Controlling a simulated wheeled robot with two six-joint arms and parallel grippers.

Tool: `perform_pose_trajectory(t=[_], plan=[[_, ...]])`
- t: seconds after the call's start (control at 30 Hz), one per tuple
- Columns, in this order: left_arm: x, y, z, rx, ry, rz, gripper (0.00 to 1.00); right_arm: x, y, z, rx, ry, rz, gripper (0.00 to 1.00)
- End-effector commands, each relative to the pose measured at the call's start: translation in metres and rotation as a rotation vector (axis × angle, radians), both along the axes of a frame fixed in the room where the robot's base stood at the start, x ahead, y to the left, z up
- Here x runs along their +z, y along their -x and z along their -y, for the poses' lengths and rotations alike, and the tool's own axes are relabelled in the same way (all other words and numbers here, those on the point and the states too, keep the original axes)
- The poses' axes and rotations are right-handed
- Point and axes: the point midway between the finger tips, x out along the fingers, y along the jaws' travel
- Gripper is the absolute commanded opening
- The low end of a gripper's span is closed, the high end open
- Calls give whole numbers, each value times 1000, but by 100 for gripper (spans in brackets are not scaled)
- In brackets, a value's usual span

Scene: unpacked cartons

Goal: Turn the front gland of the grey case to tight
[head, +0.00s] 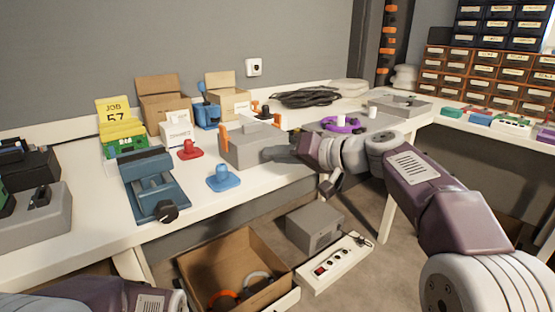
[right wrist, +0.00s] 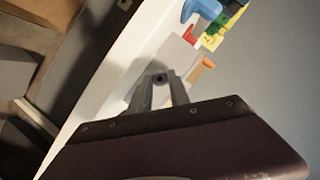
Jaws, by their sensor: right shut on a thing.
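In the right wrist view the grey case (right wrist: 176,56) lies just beyond my fingertips. My right gripper (head: 272,153) reaches in from the right to the case's side, and its fingers are shut on the small dark round front gland (right wrist: 160,78). The gland shows between the fingertips of the right gripper (right wrist: 160,82) and is hidden in the head view. Its tightness cannot be read. My left arm shows at the bottom left, its gripper out of frame.
A blue vise (head: 152,185), a blue knob-like piece (head: 223,180) and a red one (head: 188,151) stand left of the case. A purple ring (head: 342,126) lies behind my right arm. An open carton (head: 205,253) and a power strip (head: 335,265) are below the bench.

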Motion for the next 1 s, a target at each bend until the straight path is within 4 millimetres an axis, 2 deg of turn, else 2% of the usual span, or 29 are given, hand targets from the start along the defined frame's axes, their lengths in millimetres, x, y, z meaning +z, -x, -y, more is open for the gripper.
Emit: perform_pose_trajectory(t=[0.5,1.0], plan=[[-20,0,0,0,0,0,37,-6,-2,2,0,-349,-256,0],[-27,0,0,0,0,0,37,-7,-2,3,0,-490,-359,0]])
